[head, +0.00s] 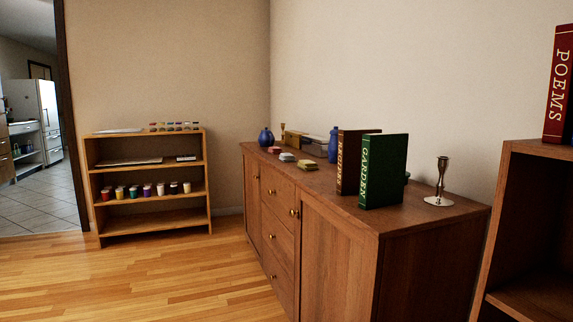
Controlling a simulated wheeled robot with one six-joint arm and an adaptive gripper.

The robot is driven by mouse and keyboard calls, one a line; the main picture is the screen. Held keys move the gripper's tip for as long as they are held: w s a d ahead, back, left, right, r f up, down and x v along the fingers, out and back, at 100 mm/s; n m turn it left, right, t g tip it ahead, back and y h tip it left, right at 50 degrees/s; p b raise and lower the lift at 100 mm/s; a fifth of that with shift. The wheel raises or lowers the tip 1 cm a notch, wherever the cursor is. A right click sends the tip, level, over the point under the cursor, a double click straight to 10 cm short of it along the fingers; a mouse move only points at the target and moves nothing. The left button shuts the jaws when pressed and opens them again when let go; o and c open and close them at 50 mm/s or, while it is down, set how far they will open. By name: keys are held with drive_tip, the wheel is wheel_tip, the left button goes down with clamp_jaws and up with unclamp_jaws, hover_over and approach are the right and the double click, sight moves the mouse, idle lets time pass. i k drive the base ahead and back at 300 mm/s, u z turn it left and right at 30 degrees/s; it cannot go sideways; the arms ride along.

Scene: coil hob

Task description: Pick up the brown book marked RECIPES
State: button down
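The brown book marked RECIPES (343,164) stands upright on the wooden sideboard (400,213). Its spine faces left toward the camera and carries vertical lettering. A green book marked GARDEN (384,172) stands upright just in front and to the right of it, hiding much of its cover. I cannot tell whether the two books touch. My gripper is not in view.
A silver candlestick (440,184) stands right of the books. Blue vases (266,138) and small stacks (307,165) sit farther back on the sideboard. A red POEMS book (559,85) stands on a right-hand shelf (540,150). Wooden floor (170,275) is clear at left.

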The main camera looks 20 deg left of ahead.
sight(350, 141)
drive_tip(key=u, duration=1.3)
drive_tip(key=i, duration=1.05)
drive_tip(key=z, duration=0.75)
